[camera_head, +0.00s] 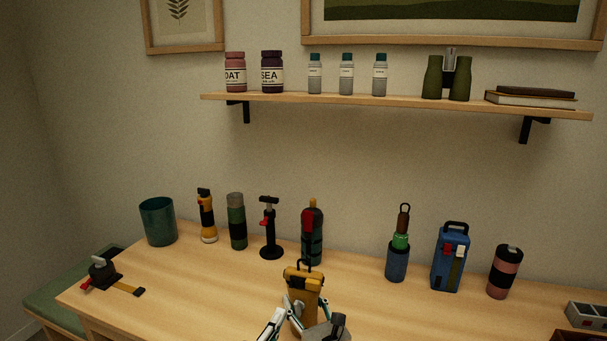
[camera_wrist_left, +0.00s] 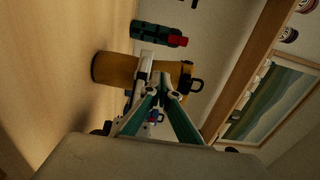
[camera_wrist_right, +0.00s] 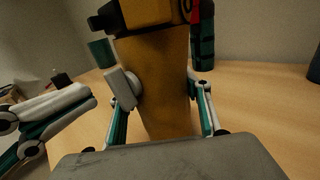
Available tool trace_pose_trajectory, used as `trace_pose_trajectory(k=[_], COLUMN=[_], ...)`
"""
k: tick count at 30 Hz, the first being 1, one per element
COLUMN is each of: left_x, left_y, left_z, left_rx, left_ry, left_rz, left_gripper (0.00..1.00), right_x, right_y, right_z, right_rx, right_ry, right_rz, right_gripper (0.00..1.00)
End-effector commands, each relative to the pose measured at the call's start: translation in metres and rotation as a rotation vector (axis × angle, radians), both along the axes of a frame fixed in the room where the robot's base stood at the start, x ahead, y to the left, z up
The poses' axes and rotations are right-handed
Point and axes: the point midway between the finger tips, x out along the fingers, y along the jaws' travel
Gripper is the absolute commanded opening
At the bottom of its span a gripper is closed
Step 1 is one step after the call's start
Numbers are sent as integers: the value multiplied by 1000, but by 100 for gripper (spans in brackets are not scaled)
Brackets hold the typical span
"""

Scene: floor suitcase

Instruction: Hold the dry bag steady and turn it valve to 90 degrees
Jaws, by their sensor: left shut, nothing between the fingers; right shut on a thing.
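My right gripper (camera_wrist_right: 160,92) is shut on the bag, one finger on each side. My left gripper (camera_head: 291,304) is shut and empty beside the bag; its fingers meet in the left wrist view (camera_wrist_left: 162,82) and come in from the left in the right wrist view (camera_wrist_right: 90,97). A pale round piece beside the bag may be the valve; a gripper finger partly covers it.
Several bottles, a black pump (camera_head: 269,232) and a teal cup (camera_head: 158,222) stand along the back of the table. A blue case (camera_head: 450,262) and a pink-and-black canister (camera_head: 504,272) stand at the right. A strap tool (camera_head: 104,273) lies at the left.

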Motion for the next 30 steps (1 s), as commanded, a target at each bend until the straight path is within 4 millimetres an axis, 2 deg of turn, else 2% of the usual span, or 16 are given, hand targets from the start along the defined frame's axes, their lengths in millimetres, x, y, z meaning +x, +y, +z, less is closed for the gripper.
trace_pose_trajectory(k=[6,12,22,27,30], left_x=[-24,-38,-40,-48,-44], left_y=[7,12,13,19,18], left_z=[-1,1,0,-6,-5], left_rx=[0,1,0,-1,-1], left_ry=[1,0,0,-1,-3], left_rz=[0,0,0,1,1], left_gripper=[0,0,0,0,0], right_x=[0,0,0,0,0], right_y=[0,0,0,0,0], right_z=[2,2,2,2,2], right_rx=[1,1,1,1,1], right_ry=[-3,-3,-3,-3,-3], right_rz=[1,1,1,1,1], right_gripper=[17,17,17,17,17])
